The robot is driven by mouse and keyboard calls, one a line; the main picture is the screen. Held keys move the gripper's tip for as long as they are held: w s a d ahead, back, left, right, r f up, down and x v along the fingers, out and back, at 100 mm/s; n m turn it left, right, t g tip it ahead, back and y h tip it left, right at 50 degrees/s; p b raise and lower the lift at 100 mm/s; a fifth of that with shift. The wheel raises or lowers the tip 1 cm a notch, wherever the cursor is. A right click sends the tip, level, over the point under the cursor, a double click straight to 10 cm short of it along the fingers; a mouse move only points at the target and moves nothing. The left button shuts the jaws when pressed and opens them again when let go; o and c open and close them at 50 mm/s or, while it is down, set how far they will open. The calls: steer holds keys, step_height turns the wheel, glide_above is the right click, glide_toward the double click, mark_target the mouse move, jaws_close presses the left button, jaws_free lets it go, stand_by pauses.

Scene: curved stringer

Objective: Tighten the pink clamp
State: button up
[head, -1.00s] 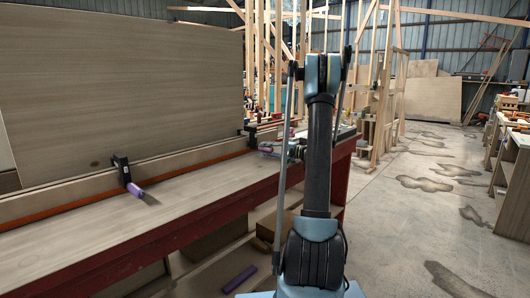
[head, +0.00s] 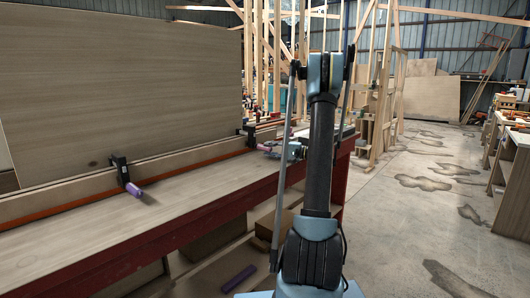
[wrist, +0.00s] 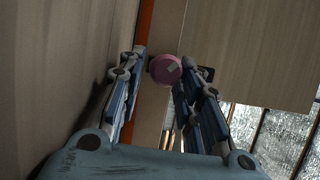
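The pink clamp's round handle end (wrist: 165,69) faces me in the wrist view, between the tips of my gripper (wrist: 163,58). The two fingers are spread, one on each side of it. I cannot tell whether either finger touches it. In the head view the clamp's dark body (head: 250,136) stands at the far end of the bench rail, with its pink handle (head: 264,148) pointing toward my gripper (head: 284,151). My gripper is small there and partly hidden by my arm.
A second black clamp (head: 121,172) with a purple handle sits nearer on the same rail. A large wood panel (head: 120,85) stands behind the bench (head: 200,190). A purple cylinder (head: 240,277) lies on the lower shelf. The floor on the right is open.

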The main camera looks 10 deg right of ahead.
steer(key=v, duration=0.9)
